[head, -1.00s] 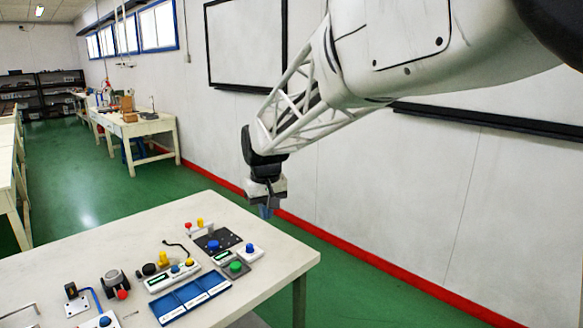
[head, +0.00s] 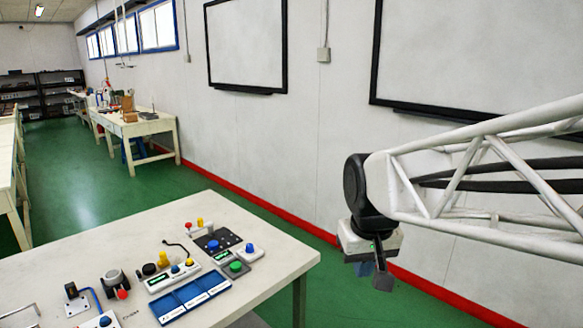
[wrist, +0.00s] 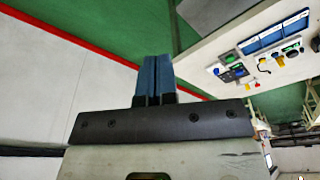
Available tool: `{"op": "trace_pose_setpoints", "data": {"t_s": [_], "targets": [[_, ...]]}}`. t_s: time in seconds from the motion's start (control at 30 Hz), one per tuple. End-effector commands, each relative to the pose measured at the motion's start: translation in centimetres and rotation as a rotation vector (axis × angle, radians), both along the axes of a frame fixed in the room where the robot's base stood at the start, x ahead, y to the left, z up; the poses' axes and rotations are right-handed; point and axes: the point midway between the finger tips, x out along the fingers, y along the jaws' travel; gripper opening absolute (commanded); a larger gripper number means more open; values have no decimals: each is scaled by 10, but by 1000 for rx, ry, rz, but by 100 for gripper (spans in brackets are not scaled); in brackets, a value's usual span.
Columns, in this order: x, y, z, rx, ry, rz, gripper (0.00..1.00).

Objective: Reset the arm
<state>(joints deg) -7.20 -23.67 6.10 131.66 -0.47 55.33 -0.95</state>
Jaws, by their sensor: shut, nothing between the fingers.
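My gripper (head: 383,277) hangs to the right of the white table, over the green floor and in front of the wall, clear of everything. In the wrist view its two blue fingers (wrist: 154,75) lie side by side, shut with nothing between them. The white table (head: 270,272) stands at lower left in the head view. It also shows at upper right in the wrist view (wrist: 205,57).
On the table are a blue tray (head: 190,297), a black plate with a blue knob (head: 214,245), a green button box (head: 236,267) and several small devices. Another bench (head: 150,125) stands farther back. The space between table and wall is free.

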Motion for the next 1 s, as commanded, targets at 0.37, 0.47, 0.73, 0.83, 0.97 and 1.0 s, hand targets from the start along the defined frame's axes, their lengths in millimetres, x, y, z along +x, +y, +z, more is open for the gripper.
{"op": "trace_pose_setpoints", "data": {"t_s": [0.37,0.47,0.73,0.83,0.97,1.0], "targets": [[-90,-42,-27,6,-33,-112,0],[-108,-49,-34,7,-40,-136,0],[-132,-57,-46,7,-47,-165,0],[-133,-57,-47,8,-47,-166,0],[-133,-57,-47,8,-47,-166,0],[-133,-57,-47,8,-47,-166,0]]}}
